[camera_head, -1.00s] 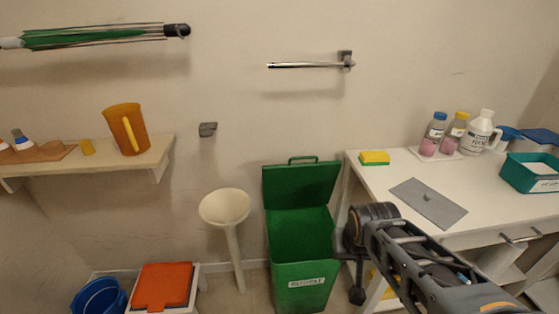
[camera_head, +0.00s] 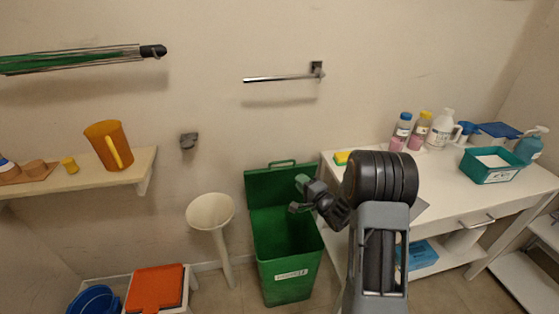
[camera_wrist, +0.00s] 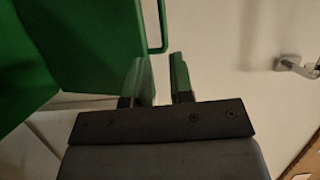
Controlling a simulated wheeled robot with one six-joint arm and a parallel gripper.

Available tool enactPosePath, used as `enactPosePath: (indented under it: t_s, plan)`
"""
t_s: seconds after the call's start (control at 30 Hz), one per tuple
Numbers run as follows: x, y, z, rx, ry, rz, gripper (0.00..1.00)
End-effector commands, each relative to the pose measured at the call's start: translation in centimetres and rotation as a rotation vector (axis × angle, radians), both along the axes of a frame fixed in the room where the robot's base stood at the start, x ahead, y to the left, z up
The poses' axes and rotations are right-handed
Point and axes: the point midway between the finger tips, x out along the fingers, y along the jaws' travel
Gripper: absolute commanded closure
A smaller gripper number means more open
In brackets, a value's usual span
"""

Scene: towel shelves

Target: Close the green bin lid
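The green bin (camera_head: 287,262) stands on the floor against the wall, left of the white table. Its lid (camera_head: 262,187) is up, leaning back near the wall, with a green handle (camera_head: 284,163) on its top edge. My gripper (camera_head: 299,194) is in front of the lid's right part, above the bin's opening. In the wrist view my gripper (camera_wrist: 160,75) has its two fingers apart with a gap and nothing between them. The lid (camera_wrist: 90,45) fills the upper left there, and its handle (camera_wrist: 163,25) lies just beyond the fingertips. I cannot tell whether they touch.
The white table (camera_head: 470,205) with bottles (camera_head: 402,128) and a teal tray (camera_head: 490,167) is right of the bin. A white funnel stand (camera_head: 211,212) and an orange-lidded box (camera_head: 155,287) are to the left. A metal rail (camera_head: 283,78) is on the wall above.

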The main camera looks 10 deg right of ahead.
Motion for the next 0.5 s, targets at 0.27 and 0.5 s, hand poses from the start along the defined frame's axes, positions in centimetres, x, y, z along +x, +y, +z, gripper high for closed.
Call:
enactPosePath:
  t_s: [0.27, 0.5]
  plan:
    - [2.9, 1.4, 0.1, 0.047, -0.013, 0.022, 0.79]
    - [7.2, 3.2, 0.2, 0.045, -0.012, 0.021, 0.79]
